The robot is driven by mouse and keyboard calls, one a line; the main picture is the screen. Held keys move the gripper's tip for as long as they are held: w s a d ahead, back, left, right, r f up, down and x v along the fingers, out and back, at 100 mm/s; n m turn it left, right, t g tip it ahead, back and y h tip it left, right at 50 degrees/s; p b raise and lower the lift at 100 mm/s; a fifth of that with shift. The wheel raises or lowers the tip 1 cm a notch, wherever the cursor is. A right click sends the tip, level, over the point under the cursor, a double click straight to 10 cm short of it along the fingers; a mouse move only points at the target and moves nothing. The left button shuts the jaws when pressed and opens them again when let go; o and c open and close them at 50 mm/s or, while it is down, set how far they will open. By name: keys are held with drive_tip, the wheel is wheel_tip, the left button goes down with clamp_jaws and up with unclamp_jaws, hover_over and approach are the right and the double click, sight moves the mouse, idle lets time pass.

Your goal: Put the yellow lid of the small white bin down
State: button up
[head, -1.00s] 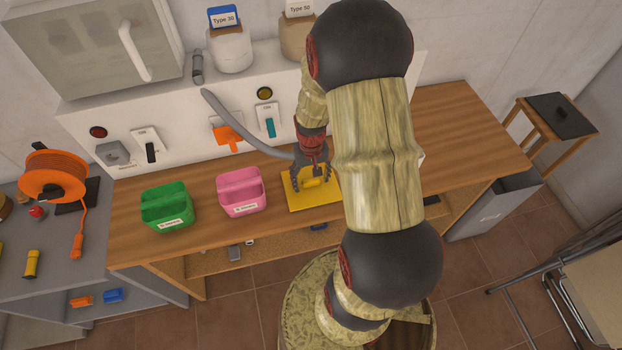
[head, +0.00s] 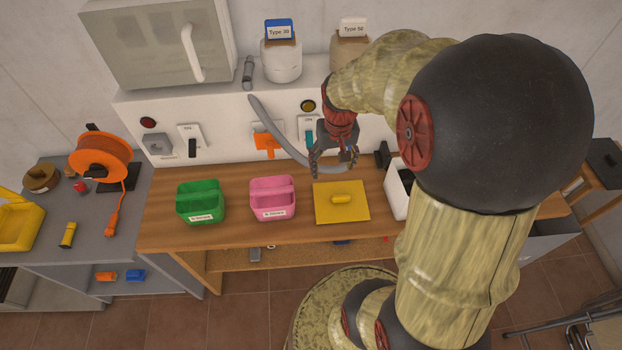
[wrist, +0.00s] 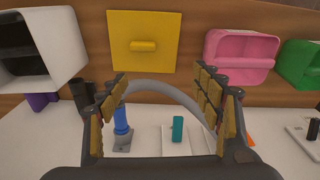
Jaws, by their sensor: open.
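The yellow lid (head: 328,211) lies flat on the wooden bench, between the pink bin and the small white bin, with its handle up. It also shows in the wrist view (wrist: 130,58). The small white bin (head: 396,191) stands just right of the lid, partly hidden behind my arm; in the wrist view its open, dark inside shows (wrist: 65,55). My gripper (head: 334,168) is open and empty, raised above and behind the lid, apart from it. In the wrist view my two fingers (wrist: 165,110) are spread with nothing between them.
A pink bin (head: 272,211) and a green bin (head: 201,217) stand left of the lid. Behind are the white panel with switches (head: 220,115) and a grey hose (head: 270,128), close to my gripper. The front strip of the bench is clear.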

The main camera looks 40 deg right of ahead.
drive_tip(key=s+a+r+n+t, duration=0.2)
drive_tip(key=s+a+r, duration=0.2)
drive_tip(key=a+r, duration=0.4)
drive_tip(key=s+a+r+n+t, duration=0.2)
drive_tip(key=s+a+r, duration=0.3)
drive_tip(key=a+r, duration=0.4)
drive_tip(key=shift+a+r+n+t, duration=0.2)
drive_tip(key=shift+a+n+t, duration=0.3)
drive_tip(key=shift+a, duration=0.45)
